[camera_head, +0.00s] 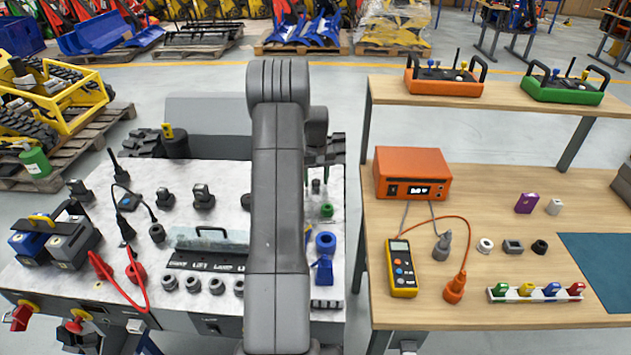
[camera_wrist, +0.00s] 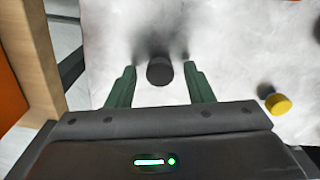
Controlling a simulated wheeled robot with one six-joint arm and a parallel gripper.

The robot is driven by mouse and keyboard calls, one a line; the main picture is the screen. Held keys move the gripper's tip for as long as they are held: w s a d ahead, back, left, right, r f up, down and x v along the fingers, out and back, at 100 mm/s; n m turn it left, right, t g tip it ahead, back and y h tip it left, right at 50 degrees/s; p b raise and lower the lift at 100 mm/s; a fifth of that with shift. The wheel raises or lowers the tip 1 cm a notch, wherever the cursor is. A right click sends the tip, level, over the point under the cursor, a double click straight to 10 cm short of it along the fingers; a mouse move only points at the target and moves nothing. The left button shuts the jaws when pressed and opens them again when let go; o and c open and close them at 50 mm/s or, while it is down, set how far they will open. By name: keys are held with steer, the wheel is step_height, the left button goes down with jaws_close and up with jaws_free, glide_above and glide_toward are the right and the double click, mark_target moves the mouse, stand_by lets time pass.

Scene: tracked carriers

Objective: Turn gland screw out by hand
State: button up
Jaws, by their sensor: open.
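In the wrist view my gripper (camera_wrist: 160,80) is open, its two green fingers spread on either side of a short, dark round piece (camera_wrist: 159,71). This looks like the gland screw, standing on a pale, marbled surface. A gap shows on both sides of the piece, so the fingers do not touch it. Thread and depth cannot be made out. In the head view my arm stands upright in the middle and hides part of the pale carrier top (camera_head: 100,210). I cannot tell there which piece lies between the fingers.
A yellow knob (camera_wrist: 278,104) stands right of my gripper in the wrist view. A wooden edge (camera_wrist: 38,60) runs close on the left. In the head view, a blue ringed part (camera_head: 325,243) and a green cap (camera_head: 327,210) stand right of my arm, before the wooden workbench (camera_head: 460,190).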

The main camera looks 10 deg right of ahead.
steer(key=shift+c, duration=0.2)
steer(key=c, duration=0.8)
steer(key=n, duration=0.7)
steer(key=shift+n, duration=1.4)
steer(key=n, duration=0.9)
steer(key=shift+n, duration=0.4)
